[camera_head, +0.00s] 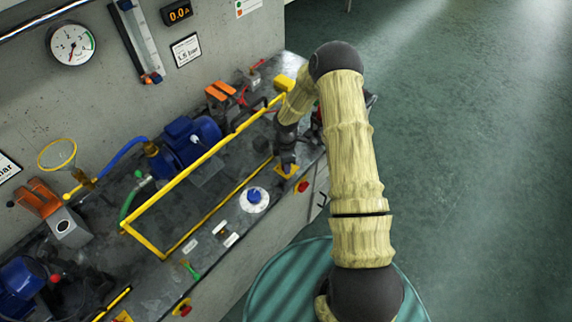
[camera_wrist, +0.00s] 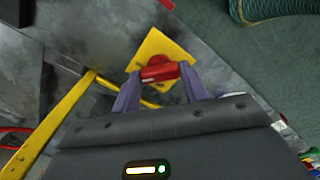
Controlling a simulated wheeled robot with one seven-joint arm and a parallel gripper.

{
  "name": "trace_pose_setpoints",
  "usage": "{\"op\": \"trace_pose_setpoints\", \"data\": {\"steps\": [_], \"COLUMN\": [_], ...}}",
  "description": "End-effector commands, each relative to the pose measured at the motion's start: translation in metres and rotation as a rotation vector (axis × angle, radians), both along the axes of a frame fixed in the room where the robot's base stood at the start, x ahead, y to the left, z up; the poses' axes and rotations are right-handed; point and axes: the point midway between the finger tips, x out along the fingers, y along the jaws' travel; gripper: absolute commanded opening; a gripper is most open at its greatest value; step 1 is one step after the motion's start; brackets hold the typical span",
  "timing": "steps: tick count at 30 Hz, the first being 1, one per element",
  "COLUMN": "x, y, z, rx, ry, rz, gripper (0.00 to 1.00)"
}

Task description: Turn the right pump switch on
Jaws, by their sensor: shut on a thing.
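The right pump switch is a red knob (camera_wrist: 158,73) on a yellow square plate (camera_wrist: 160,48) in the wrist view. Its bar lies nearly level across that picture. My gripper (camera_wrist: 156,78) has one finger at each end of the bar and is shut on it. In the head view my gripper (camera_head: 287,164) reaches down to the yellow plate (camera_head: 283,173) at the right end of the bench and hides most of the knob.
A yellow guard rail (camera_head: 190,172) runs left of my gripper, in front of the blue pump motor (camera_head: 190,140). A blue dial (camera_head: 254,196) is on the bench front. A red button (camera_head: 302,186) sits on the front face below the switch. Green floor lies open to the right.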

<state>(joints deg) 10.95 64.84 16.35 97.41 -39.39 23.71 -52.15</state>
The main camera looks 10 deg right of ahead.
Motion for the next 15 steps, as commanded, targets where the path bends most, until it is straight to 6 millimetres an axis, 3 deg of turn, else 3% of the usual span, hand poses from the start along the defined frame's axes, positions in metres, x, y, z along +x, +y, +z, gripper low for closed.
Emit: {"op": "trace_pose_setpoints", "data": {"steps": [15], "x": [0.0033], "y": [0.0004], "z": [0.0002], "rx": [0.001], "ry": [-0.010], "rz": [-0.491], "gripper": [0.21]}}
